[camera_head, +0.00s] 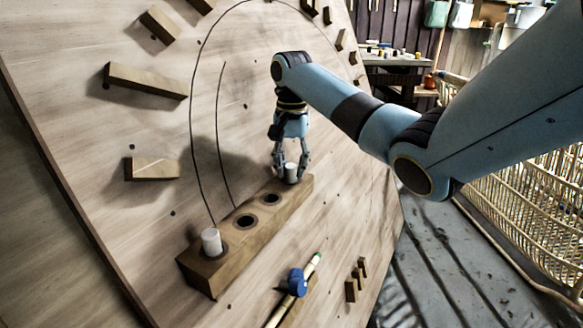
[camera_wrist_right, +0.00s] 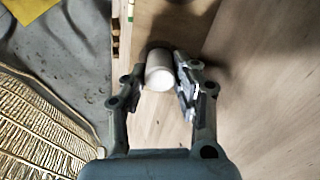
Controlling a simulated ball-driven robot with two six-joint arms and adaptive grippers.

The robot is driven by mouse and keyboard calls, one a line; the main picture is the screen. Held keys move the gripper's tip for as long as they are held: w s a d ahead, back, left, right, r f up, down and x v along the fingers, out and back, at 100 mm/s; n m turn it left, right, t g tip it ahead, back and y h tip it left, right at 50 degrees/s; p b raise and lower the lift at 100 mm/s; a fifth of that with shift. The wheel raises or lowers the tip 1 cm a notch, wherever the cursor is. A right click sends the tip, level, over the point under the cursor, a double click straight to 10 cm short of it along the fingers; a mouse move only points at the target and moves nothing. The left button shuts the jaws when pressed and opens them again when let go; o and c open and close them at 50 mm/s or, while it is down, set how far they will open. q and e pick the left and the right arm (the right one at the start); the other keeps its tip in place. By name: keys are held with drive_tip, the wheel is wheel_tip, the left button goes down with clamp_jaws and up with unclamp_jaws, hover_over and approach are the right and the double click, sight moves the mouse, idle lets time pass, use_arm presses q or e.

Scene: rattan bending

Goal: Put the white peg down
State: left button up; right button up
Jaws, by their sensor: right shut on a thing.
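My right gripper (camera_head: 290,170) is shut on a white peg (camera_head: 291,173), which it holds upright at the far right end of a wooden block. The peg also shows between the fingers in the right wrist view (camera_wrist_right: 159,71). Whether its lower end is in a hole is hidden. The block (camera_head: 213,274) is fixed to the wooden board and has two open dark holes in its middle. A second white peg (camera_head: 211,242) stands at the block's near left end. My left gripper is not in view.
Several wooden blocks (camera_head: 146,80) are fixed on the large board (camera_head: 80,120), which carries drawn curves. A blue-handled tool (camera_head: 297,282) lies below the peg block. A rattan basket (camera_head: 520,210) stands at the right on the grey floor.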

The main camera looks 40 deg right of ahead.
sight(291, 164)
drive_tip(key=o, duration=0.6)
drive_tip(key=shift+f, duration=0.1)
drive_tip(key=o, duration=0.4)
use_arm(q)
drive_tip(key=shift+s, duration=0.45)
use_arm(e)
wheel_tip(291, 164, up, 4)
drive_tip(key=shift+r+p, duration=0.25)
drive_tip(key=shift+p, duration=0.75)
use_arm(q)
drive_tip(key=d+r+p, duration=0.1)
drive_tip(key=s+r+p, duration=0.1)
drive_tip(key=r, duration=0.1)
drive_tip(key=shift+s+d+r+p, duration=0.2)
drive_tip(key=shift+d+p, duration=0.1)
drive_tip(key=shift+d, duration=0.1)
use_arm(e)
wheel_tip(291, 164, up, 8)
drive_tip(key=shift+f, duration=0.15)
